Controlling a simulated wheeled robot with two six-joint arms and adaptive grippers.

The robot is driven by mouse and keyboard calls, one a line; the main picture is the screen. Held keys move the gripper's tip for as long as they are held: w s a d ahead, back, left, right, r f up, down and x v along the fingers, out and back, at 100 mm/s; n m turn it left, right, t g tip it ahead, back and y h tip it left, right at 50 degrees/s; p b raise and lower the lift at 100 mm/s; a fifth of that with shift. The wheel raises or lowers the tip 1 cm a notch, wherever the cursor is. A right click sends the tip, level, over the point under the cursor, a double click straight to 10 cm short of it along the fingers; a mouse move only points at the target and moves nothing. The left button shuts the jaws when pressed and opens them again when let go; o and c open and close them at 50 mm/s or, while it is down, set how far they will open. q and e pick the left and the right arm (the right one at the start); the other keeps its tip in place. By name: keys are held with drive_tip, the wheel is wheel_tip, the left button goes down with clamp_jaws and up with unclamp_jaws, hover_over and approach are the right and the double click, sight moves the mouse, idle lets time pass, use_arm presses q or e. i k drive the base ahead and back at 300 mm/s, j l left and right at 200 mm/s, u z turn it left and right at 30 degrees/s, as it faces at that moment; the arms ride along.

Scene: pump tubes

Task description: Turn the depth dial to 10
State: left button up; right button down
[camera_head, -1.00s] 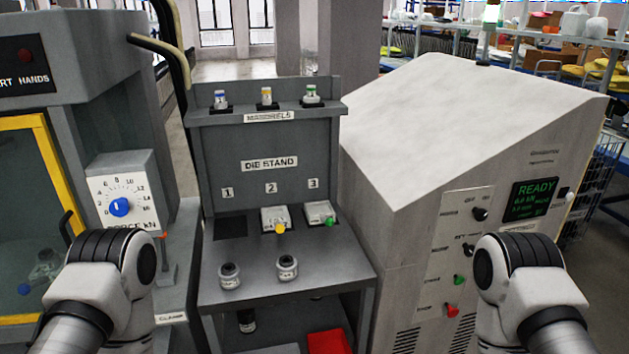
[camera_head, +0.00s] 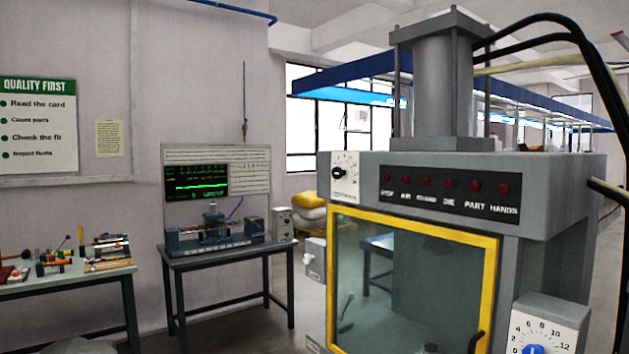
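A white dial plate with a black knob (camera_head: 338,173) is on the upper left front of the grey press (camera_head: 560,210). Its small numbers and label are too small to read, and I cannot tell where the knob points. A second dial plate with a blue knob (camera_head: 532,349) is at the bottom right, cut off by the lower edge. Numbers including 6, 8, 10 and 12 show around it, and its lower label is out of frame. Neither of my grippers is in view.
A yellow-framed glass door (camera_head: 413,219) fills the press front, with a row of red lamps (camera_head: 449,183) above. A bench with a screen (camera_head: 196,181) stands to the left. A table with small parts (camera_head: 75,262) is at far left. Floor shows between bench and press.

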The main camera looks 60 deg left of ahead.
sight(337, 172)
drive_tip(key=u, duration=1.75)
